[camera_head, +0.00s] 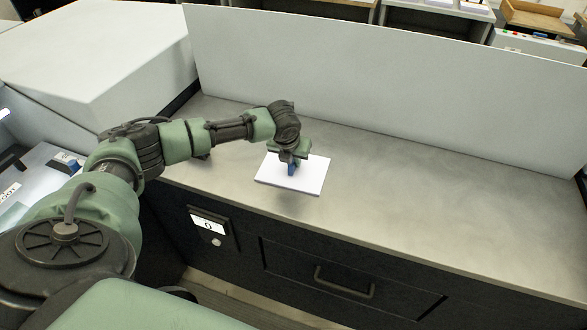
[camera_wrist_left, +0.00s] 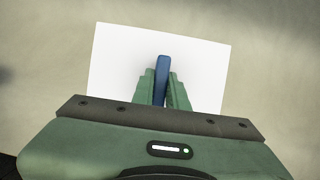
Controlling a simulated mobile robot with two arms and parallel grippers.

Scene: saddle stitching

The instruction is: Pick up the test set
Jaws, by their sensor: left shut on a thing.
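The test set (camera_head: 312,177) is a flat white stack of sheets over the metal counter, with a blue upright piece (camera_head: 291,169) near its middle. It also shows as a white rectangle in the left wrist view (camera_wrist_left: 120,65). My left gripper (camera_head: 290,163) is above the set, with its green fingers (camera_wrist_left: 162,88) shut on the blue piece (camera_wrist_left: 162,75). The fingers hide part of the sheets. A faint shadow lies in front of the set; I cannot tell whether the set touches the counter. My right gripper is not in view.
A tall white panel (camera_head: 390,85) stands along the back of the counter. A white machine housing (camera_head: 100,50) is at the left. The counter (camera_head: 430,210) right of the set is clear. A dark drawer (camera_head: 345,285) with a handle and a small display (camera_head: 208,225) are on the front.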

